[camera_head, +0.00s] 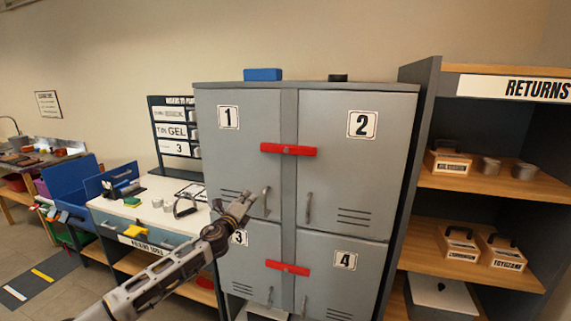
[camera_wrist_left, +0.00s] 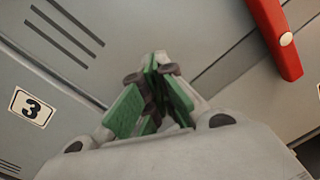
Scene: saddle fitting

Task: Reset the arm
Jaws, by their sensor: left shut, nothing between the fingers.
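My left gripper (camera_head: 243,203) is at the end of my left arm, in front of the grey locker cabinet (camera_head: 291,235). It is near the lower part of door 1 (camera_head: 240,140), close to that door's handle (camera_head: 266,202); I cannot tell whether it touches it. In the left wrist view the gripper's green-padded fingers (camera_wrist_left: 152,95) are together, with nothing held between them. Behind them show the grey doors, the number 3 label (camera_wrist_left: 31,107) and a red bar (camera_wrist_left: 275,38). My right gripper is not in view.
Red bars (camera_head: 288,149) cross the seam between the doors. A returns shelf (camera_head: 485,183) with several labelled boxes stands at right. A white-topped counter (camera_head: 150,216) with small items is at left. Blue bins (camera_head: 70,185) stand further left, beside open floor.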

